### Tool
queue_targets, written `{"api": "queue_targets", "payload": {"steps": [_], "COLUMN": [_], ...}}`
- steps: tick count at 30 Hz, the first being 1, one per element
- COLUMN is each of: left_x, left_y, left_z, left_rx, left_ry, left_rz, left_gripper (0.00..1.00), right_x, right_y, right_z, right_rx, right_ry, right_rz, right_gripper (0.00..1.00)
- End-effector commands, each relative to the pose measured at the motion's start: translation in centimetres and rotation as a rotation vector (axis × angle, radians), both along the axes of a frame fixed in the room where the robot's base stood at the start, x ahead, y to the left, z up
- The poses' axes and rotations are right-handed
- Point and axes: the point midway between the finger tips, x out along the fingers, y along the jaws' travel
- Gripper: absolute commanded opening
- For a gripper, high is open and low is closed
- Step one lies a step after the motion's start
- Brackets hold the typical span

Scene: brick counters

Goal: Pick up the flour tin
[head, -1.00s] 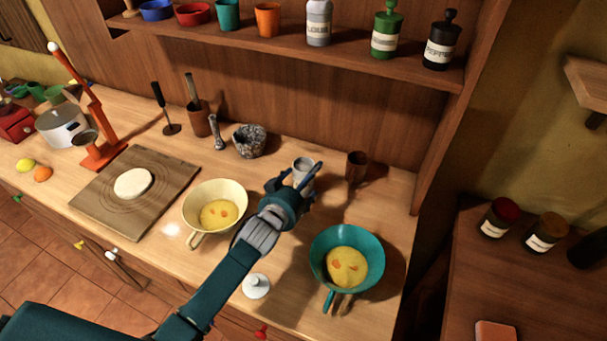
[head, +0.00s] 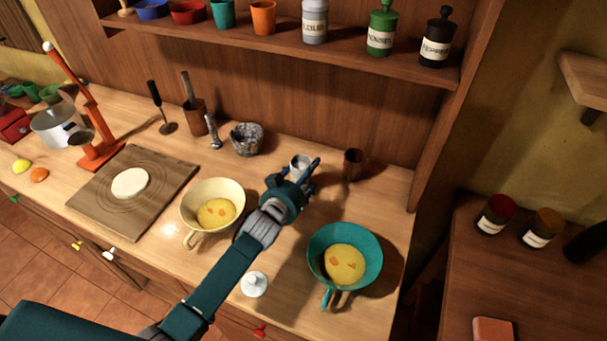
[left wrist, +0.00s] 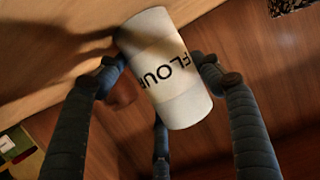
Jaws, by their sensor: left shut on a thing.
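The flour tin is a pale cylinder with a dark FLOUR label. In the left wrist view the flour tin (left wrist: 168,75) sits tilted between the dark fingers of my left gripper (left wrist: 165,78), which are shut on it. In the head view the tin's pale top (head: 299,162) shows just beyond my left gripper (head: 294,174), which hides most of its body. I cannot tell whether the tin's base touches the counter. My right gripper is not in view.
A teal pan (head: 316,262) stands right of my arm and a cream pan (head: 187,212) left. A brown cup (head: 353,165) is close right of the tin. A white lid (head: 255,284) lies in front. A shelf (head: 270,42) with jars overhangs.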

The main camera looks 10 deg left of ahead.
Motion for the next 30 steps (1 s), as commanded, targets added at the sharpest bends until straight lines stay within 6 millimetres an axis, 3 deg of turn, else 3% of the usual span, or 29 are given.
{"api": "queue_targets", "payload": {"steps": [8, 21, 30], "left_x": [0.1, 0.1, 0.1], "left_y": [0.0, 0.0, 0.0], "left_z": [3.2, 14.5, 19.2], "left_rx": [0.0, -0.001, -0.002], "left_ry": [-0.009, -0.011, -0.008], "left_rz": [-0.002, -0.001, 0.0], "left_gripper": [0.29, 0.29, 0.29], "right_x": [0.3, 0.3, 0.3], "right_y": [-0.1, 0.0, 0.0], "right_z": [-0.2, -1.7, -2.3], "right_rx": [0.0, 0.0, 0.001], "right_ry": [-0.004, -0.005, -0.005], "right_rz": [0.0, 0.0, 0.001], "right_gripper": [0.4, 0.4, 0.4]}}
